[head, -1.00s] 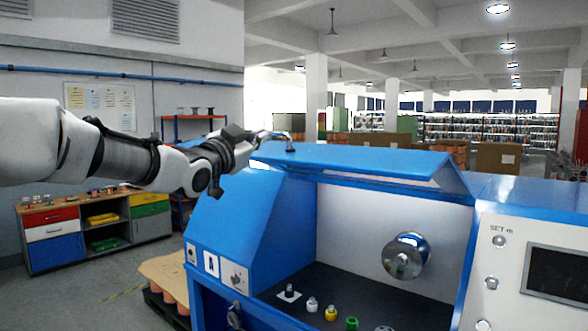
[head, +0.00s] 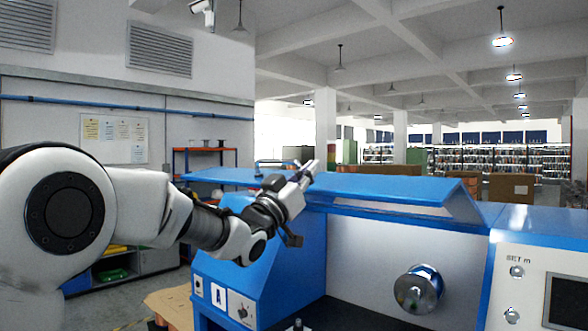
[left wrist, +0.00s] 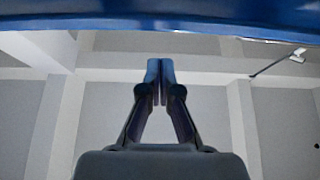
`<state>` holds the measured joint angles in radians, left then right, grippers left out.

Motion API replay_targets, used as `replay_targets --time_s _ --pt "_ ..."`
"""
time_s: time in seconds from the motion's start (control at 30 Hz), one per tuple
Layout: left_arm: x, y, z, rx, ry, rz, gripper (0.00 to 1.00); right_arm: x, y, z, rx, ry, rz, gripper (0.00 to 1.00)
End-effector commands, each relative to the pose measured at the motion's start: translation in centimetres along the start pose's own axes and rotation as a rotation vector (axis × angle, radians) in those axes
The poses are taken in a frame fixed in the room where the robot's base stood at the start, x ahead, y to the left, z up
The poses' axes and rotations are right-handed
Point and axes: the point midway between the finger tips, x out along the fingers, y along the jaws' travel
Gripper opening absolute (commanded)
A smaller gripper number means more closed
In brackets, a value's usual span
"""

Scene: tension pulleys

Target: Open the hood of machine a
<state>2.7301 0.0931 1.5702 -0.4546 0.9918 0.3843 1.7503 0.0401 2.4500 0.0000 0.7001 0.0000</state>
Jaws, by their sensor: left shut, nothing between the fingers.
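Machine a is the blue and white machine (head: 455,262) with a label "A" on its left panel. Its blue hood (head: 390,187) stands raised above the front opening, and a bright chuck shows inside. My left gripper (head: 308,171) is shut and empty, its fingers tilted up in front of the hood's left part. A blue edge, likely the hood's (left wrist: 160,20), crosses the top of the left wrist view above the shut fingertips (left wrist: 160,68). Whether they touch it cannot be told. My right gripper is not in view.
A control panel with a dark screen (head: 566,300) is at the right of the machine. A cabinet with green items (head: 112,270) stands at the left, partly behind my left arm. Shelves (head: 470,160) line the far hall.

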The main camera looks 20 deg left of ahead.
Motion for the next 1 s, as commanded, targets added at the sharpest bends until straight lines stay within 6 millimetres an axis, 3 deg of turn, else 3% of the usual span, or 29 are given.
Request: replay_targets --time_s 0.03,0.23,0.63,0.77,1.0 --pt "-0.1 -0.1 0.8 -0.002 -0.007 -0.001 0.0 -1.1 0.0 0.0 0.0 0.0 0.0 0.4" --pt "-1.2 0.0 3.3 -0.001 -0.003 -0.001 0.0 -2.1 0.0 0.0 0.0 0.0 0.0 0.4" --pt "-1.6 0.0 4.1 0.001 -0.002 -0.001 0.0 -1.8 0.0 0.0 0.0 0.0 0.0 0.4" --pt "-2.4 0.0 5.4 0.001 0.01 0.0 0.0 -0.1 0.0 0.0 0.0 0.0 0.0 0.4" --pt "-4.8 0.0 9.8 0.001 0.073 0.0 0.0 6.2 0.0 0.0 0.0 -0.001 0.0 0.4"
